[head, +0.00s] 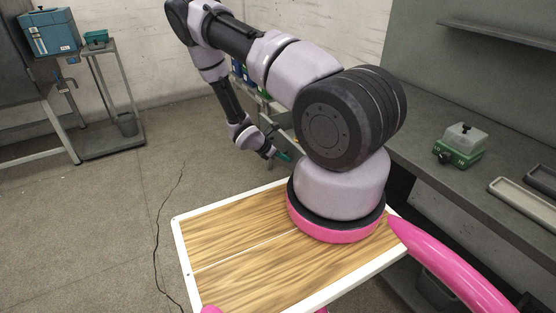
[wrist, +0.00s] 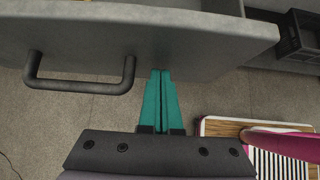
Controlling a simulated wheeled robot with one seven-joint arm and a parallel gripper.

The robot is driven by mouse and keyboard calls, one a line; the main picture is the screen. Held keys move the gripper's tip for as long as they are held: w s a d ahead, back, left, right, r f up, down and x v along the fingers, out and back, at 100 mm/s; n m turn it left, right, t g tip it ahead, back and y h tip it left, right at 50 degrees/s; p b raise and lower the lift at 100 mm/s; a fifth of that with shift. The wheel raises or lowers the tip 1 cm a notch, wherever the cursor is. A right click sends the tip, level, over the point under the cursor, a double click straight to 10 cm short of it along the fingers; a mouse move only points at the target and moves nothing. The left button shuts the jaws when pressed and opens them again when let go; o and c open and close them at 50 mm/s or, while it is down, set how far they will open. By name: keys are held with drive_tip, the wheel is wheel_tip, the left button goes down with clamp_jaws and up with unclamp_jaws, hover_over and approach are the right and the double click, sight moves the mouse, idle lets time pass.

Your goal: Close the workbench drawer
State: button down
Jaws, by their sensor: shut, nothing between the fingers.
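In the wrist view the grey drawer front (wrist: 190,40) spans the top of the picture, with a dark bar handle (wrist: 80,88) on its left part. My gripper (wrist: 160,72) has its two teal fingers together with nothing between them. The fingertips are at the lower edge of the drawer front, to the right of the handle; I cannot tell if they touch it. In the head view my gripper (head: 284,157) is small and partly hidden behind my arm, beside the workbench. The drawer itself is mostly hidden there by my arm.
The grey workbench (head: 420,150) runs along the right, with a green and grey device (head: 461,145) and shallow trays (head: 522,203) on it. A black crate (wrist: 298,35) is at the right in the wrist view. A metal cart (head: 112,150) stands far left.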

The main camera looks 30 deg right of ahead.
drive_tip(key=shift+d, duration=0.15)
drive_tip(key=d, duration=1.8)
drive_tip(key=w+d, duration=0.1)
drive_tip(key=d, duration=0.9)
drive_tip(key=shift+d, duration=0.15)
drive_tip(key=shift+s+d+r, duration=0.1)
drive_tip(key=shift+d, duration=0.05)
drive_tip(key=shift+a, duration=0.4)
drive_tip(key=a, duration=0.3)
drive_tip(key=shift+a, duration=0.15)
drive_tip(key=v, duration=1)
drive_tip(key=shift+a, duration=0.35)
